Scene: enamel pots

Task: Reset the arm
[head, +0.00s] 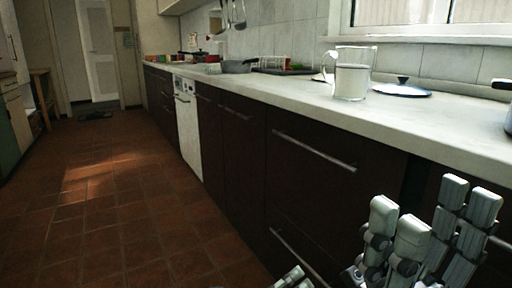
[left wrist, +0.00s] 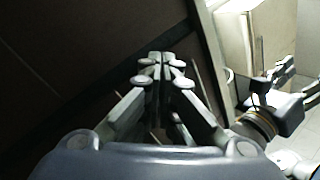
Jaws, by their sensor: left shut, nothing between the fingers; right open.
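My left gripper (head: 292,279) shows only as fingertips at the bottom edge of the head view, low in front of the dark cabinets. In the left wrist view its fingers (left wrist: 160,62) meet at the tips with nothing between them. My right gripper (head: 432,214) is at the lower right of the head view, its fingers spread apart and empty, in front of the cabinets and below the counter edge. Both arms are mostly out of the head view.
The pale counter (head: 430,128) runs along the right. On it stand a glass jug (head: 351,78) with pale contents, a blue-rimmed lid (head: 402,90) and a grey pan (head: 238,66). Dark cabinets (head: 232,150) have protruding handles. The tiled floor (head: 110,205) on the left is open.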

